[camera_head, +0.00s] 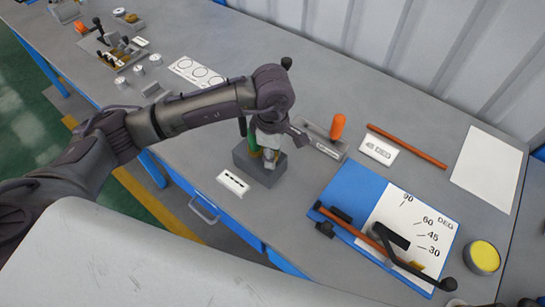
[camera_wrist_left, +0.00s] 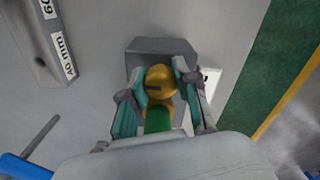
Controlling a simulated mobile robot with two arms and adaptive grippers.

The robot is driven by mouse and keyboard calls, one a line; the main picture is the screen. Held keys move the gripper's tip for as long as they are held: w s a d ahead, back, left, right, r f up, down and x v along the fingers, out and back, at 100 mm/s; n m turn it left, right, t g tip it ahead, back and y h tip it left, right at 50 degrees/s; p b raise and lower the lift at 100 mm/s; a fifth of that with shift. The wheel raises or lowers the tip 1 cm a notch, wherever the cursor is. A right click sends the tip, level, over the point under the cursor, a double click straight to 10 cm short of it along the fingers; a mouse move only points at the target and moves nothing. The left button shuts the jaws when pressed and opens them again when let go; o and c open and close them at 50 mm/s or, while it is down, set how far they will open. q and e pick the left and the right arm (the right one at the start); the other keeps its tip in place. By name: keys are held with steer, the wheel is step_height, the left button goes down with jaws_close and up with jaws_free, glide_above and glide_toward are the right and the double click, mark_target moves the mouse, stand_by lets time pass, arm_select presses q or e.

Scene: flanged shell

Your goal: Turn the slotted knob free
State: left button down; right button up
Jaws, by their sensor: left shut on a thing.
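The slotted knob (camera_wrist_left: 161,80) is gold, with a dark slot across its face, in the middle of the left wrist view. It sits at a dark grey block (camera_wrist_left: 160,46), which also shows on the bench in the head view (camera_head: 246,166). My left gripper (camera_wrist_left: 160,85) has one teal-padded finger on each side of the knob and is shut on it. In the head view the left gripper (camera_head: 268,152) points down over the block and mostly hides the knob. A green part (camera_wrist_left: 158,120) lies between the fingers, nearer the camera. My right gripper is out of view.
A white label (camera_head: 233,182) lies before the block. An orange-handled grey fixture (camera_head: 330,142) stands close right of it. A blue angle board (camera_head: 345,192) with a lever is farther right. Small parts (camera_head: 120,50) occupy the bench's left end.

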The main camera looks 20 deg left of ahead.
arm_select(q)
steer(key=shift+n, duration=0.4)
steer(key=c, duration=0.8)
jaws_free()
steer(key=shift+c, duration=0.2)
step_height(320, 180, up, 12)
